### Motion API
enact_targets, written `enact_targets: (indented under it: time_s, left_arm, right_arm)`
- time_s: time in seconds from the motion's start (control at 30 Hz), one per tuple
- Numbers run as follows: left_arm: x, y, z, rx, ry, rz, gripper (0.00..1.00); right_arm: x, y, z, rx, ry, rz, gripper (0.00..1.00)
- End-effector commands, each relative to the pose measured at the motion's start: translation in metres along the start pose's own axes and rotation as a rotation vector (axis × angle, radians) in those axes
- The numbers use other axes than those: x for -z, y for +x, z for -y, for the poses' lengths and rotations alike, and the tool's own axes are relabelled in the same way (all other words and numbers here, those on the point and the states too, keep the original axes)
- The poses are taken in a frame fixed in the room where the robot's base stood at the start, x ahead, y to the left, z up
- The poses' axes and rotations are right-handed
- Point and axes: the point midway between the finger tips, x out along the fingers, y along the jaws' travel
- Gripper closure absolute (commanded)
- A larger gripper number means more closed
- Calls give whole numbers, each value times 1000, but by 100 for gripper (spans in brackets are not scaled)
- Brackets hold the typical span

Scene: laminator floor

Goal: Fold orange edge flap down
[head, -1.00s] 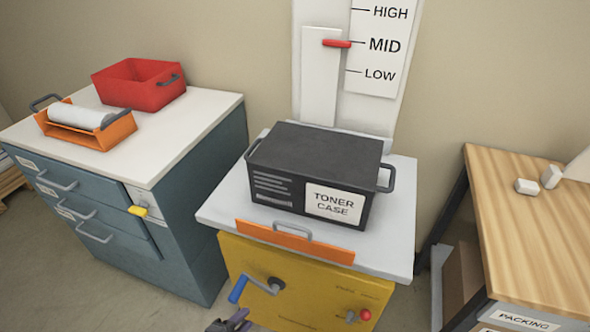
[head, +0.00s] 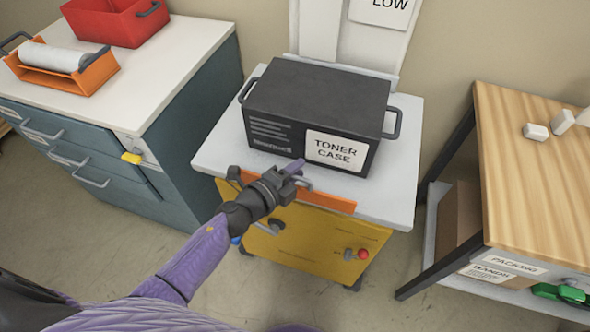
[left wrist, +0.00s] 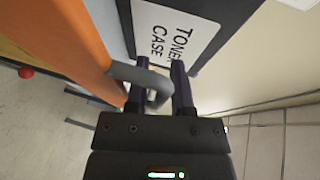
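The orange edge flap (head: 326,200) runs along the front edge of the grey cart top and stands up slightly above it. In the left wrist view the flap (left wrist: 72,38) shows as an orange band with a grey loop handle (left wrist: 153,80). My left gripper (head: 296,173) is at this handle and hides much of it in the head view. In the left wrist view its two fingers (left wrist: 160,85) are apart, with the handle's bar between them; firm contact on both sides does not show. My right gripper is not in view.
A black toner case (head: 318,105) with side handles sits on the cart top (head: 402,190) just behind the flap. The yellow front (head: 320,235) has a red knob. A blue drawer cabinet (head: 195,125) stands left and a wooden packing table (head: 520,180) right.

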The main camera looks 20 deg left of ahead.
Motion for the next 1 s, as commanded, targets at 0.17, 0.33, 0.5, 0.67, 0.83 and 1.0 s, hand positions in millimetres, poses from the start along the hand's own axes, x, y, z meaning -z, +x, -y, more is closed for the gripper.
enact_targets:
  time_s: [0.17,0.33,0.5,0.67,0.83,1.0]
  left_arm:
    - [0,0,0,0,-1,0,71]
    - [0,0,0,0,-1,0,100]
    - [0,0,0,0,-1,0,100]
    - [0,0,0,0,-1,1,100]
    - [0,0,0,0,-1,1,100]
    - [0,0,0,0,-1,1,100]
  right_arm:
    - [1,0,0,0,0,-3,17]
    - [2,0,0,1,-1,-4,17]
    - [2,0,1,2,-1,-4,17]
    - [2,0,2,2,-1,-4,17]
    - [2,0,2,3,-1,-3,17]
    - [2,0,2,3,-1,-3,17]
